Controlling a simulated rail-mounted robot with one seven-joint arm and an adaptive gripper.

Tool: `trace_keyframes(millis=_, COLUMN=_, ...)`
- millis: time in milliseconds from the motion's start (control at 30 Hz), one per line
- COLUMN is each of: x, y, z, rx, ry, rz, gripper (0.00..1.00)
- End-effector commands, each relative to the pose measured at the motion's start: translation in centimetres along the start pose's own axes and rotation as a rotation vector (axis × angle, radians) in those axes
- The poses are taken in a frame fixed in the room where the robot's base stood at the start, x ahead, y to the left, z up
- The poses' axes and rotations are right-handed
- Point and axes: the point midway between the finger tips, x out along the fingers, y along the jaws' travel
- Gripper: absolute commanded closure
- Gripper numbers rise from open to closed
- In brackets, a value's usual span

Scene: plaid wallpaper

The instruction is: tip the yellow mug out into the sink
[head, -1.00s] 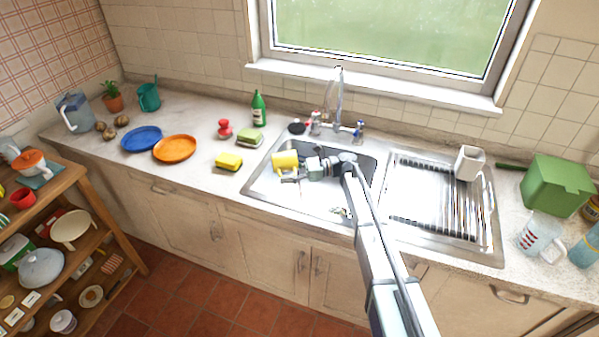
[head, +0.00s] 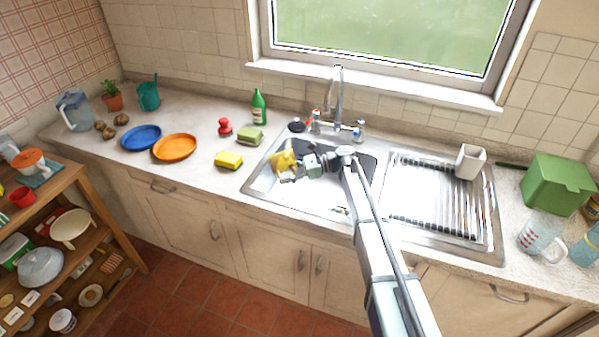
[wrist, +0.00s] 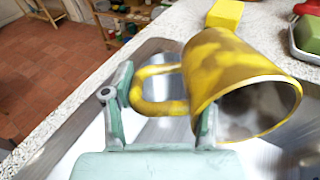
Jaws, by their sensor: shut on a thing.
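The yellow mug (head: 284,162) is held over the left part of the sink basin in the head view. In the wrist view the mug (wrist: 225,75) is tilted well over, its open rim facing the lower right. Its inside looks dark, and I see no liquid pouring. My gripper (wrist: 160,105) is shut on the mug's handle, with a green finger on each side of it. It also shows in the head view (head: 300,165). The steel sink (head: 262,187) lies below; part of its basin is hidden by my arm.
The tap (head: 339,100) stands behind the basin. A ribbed drainer with a white cup (head: 470,162) is to the right. A yellow sponge (head: 228,160), a green-topped sponge (head: 250,137) and a green bottle (head: 259,107) stand left of the sink.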

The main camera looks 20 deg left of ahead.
Motion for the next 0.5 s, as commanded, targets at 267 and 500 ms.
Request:
trace_keyframes(millis=267, x=0.7, y=0.1, z=-0.2, rx=-0.002, ry=0.054, rz=0.002, gripper=1.00)
trace_keyframes(millis=500, x=1.9, y=0.1, z=-0.9, rx=-0.009, ry=0.214, rz=0.002, gripper=1.00)
